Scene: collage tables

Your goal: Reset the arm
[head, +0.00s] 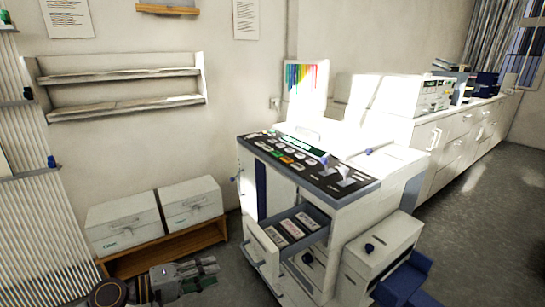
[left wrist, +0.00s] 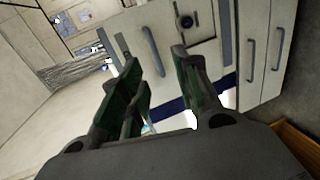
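My left gripper (head: 213,271) is low at the bottom of the head view, in front of the wooden bench and left of the white cabinet (head: 352,220). In the left wrist view its two fingers (left wrist: 158,66) stand apart with nothing held between them. White cabinet fronts with grey handles (left wrist: 151,52) show beyond the fingers, apart from them as far as I can tell. My right gripper is not in view.
An open drawer (head: 262,243) juts from the white cabinet, holding labelled packs (head: 291,229). Two white boxes (head: 125,219) (head: 192,203) sit on the wooden bench (head: 165,248). A white bin-like unit (head: 380,254) and a blue object (head: 408,285) stand right. Floor shows at far right.

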